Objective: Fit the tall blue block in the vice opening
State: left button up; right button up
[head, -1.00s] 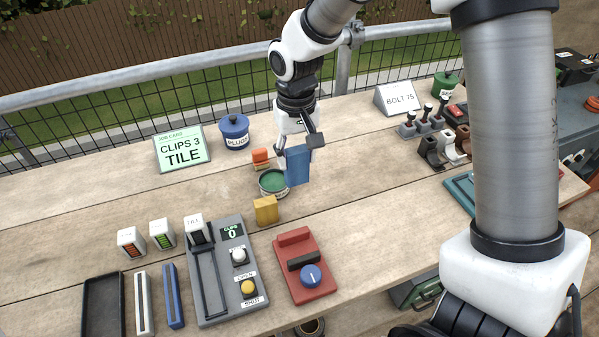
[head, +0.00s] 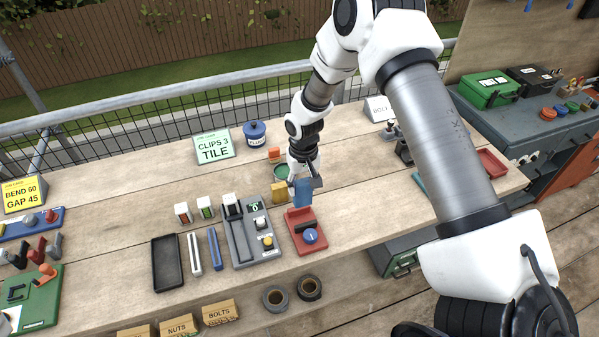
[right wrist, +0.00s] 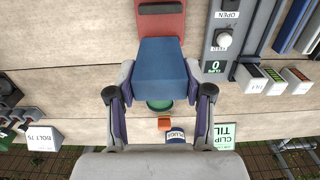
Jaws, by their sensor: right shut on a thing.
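My right gripper (head: 305,182) is shut on the tall blue block (head: 303,194), and its fingers lie on two sides of the block in the right wrist view (right wrist: 162,95). The block hangs upright in the head view, just behind and above the red vice (head: 294,214). In the right wrist view the red vice (right wrist: 160,27) lies beyond the block's far edge. How wide the vice opening is cannot be told. My left gripper is not in view.
The grey clip device (head: 243,240) stands left of the vice. The bench right of the vice is clear.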

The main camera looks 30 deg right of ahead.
aim_at(302, 205)
jog(key=shift+s+a+f+b, duration=0.25)
jog(key=shift+s+f+b, duration=0.05)
jog(key=shift+f+b, duration=0.3)
jog(key=f+b, duration=0.1)
jog(key=f, duration=0.1)
jog(key=f+b, duration=0.2)
jog(key=shift+w+d+f, duration=0.1)
jog(key=shift+w, duration=0.1)
jog(key=shift+s+f+b, duration=0.1)
jog(key=shift+f+b, duration=0.3)
jog(key=shift+f, duration=0.4)
jog(key=shift+f, duration=0.35)
jog(key=shift+f, duration=0.1)
dwell(0.5)
